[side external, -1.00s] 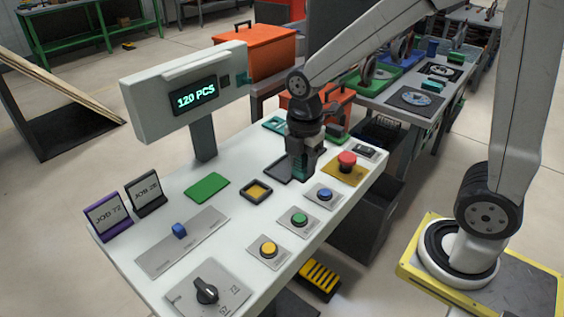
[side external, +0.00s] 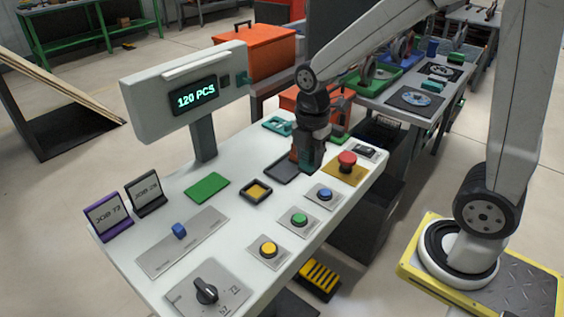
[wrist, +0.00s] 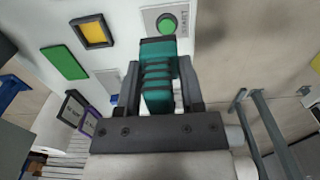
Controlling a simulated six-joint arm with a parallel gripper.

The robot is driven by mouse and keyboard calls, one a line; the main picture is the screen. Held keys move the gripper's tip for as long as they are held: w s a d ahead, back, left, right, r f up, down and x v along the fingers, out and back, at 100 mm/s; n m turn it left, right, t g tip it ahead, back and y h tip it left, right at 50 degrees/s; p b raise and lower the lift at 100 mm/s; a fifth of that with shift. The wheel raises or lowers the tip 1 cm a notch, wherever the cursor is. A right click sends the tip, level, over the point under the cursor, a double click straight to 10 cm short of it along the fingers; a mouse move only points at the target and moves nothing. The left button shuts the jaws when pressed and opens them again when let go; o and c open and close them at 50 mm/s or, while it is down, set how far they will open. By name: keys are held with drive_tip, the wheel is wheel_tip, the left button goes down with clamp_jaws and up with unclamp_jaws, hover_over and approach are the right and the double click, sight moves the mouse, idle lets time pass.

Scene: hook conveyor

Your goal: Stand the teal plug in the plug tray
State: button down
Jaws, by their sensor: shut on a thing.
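My gripper (side external: 312,165) is above the white console top and is shut on a teal plug. In the wrist view the ribbed teal plug (wrist: 158,75) sits between the two fingers of my gripper (wrist: 160,90). In the side view the plug is mostly hidden by my gripper. A dark shallow tray (side external: 281,172) lies on the console just left of my gripper. A small black square frame with a yellow centre (side external: 256,191) lies nearer the middle; it also shows in the wrist view (wrist: 94,32). I cannot tell for certain which one is the plug tray.
A red button on a yellow plate (side external: 347,160) is right of my gripper. Blue (side external: 325,194), green (side external: 299,219) and yellow (side external: 268,249) buttons line the front. A green pad (side external: 207,187) lies left, below the display box (side external: 185,95).

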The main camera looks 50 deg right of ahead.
drive_tip(key=d, duration=0.5)
drive_tip(key=shift+d+r, duration=0.1)
drive_tip(key=shift+d, duration=0.1)
drive_tip(key=shift+w+d+f, duration=0.3)
drive_tip(key=shift+w+f, duration=1.25)
drive_tip(key=shift+w, duration=0.65)
drive_tip(key=shift+w+d+f, duration=0.35)
drive_tip(key=shift+w+f, duration=1.25)
drive_tip(key=shift+w, duration=0.6)
drive_tip(key=shift+w+d+f, duration=0.3)
drive_tip(key=shift+w+f, duration=1.25)
drive_tip(key=shift+w, duration=0.65)
drive_tip(key=shift+w+f, duration=0.2)
drive_tip(key=shift+f, duration=1.6)
drive_tip(key=shift+f, duration=0.15)
